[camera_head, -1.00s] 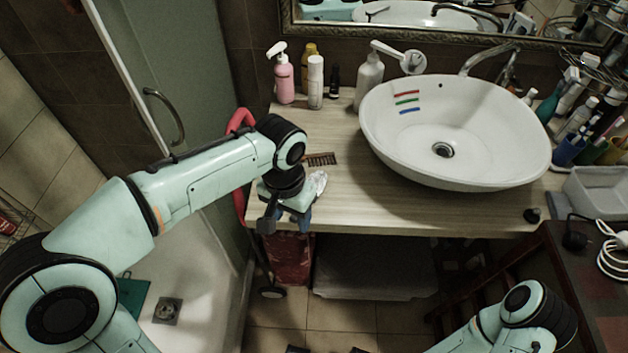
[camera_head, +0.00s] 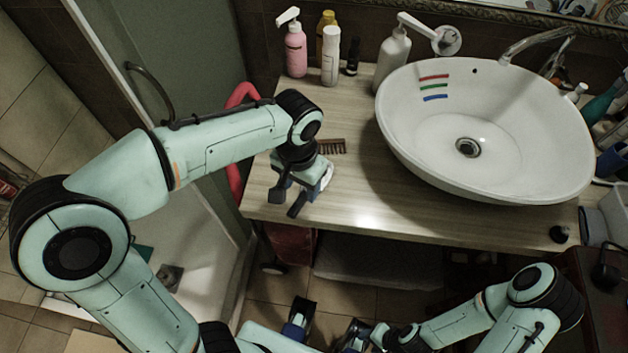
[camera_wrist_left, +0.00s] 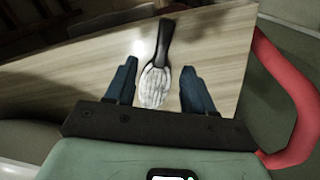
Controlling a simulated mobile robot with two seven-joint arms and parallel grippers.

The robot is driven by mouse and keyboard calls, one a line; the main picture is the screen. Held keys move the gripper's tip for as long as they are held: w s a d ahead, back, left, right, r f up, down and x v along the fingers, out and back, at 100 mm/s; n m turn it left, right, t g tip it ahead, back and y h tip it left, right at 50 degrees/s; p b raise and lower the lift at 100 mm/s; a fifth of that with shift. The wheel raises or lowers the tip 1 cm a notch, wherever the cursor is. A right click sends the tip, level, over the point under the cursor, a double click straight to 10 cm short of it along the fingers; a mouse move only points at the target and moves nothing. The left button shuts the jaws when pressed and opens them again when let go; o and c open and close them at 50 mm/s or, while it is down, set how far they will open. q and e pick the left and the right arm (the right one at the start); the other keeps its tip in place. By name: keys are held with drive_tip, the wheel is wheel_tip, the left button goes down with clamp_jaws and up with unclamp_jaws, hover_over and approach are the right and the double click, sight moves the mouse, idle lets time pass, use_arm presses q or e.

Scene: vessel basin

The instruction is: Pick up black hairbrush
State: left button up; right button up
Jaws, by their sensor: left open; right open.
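A hairbrush with a black handle and pale bristles lies on the wooden counter in the left wrist view (camera_wrist_left: 156,82), bristles facing up. My left gripper (camera_head: 297,194) is open over the brush. In the left wrist view its two blue fingers (camera_wrist_left: 158,88) stand either side of the bristle head, apart from it. My right gripper (camera_head: 326,325) is open and empty, low in front of the counter.
A dark comb-like item (camera_head: 330,146) lies behind the left gripper. A white basin (camera_head: 550,150) takes up the counter's right part. A pink bottle (camera_head: 296,52) and other bottles stand at the back. A red curved bar (camera_head: 238,95) is left of the counter (camera_head: 370,205).

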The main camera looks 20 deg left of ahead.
sight(302, 199)
use_arm(q)
wheel_tip(302, 199, down, 5)
drive_tip(key=shift+w+f+b, duration=0.15)
drive_tip(key=shift+b, duration=0.3)
clamp_jaws()
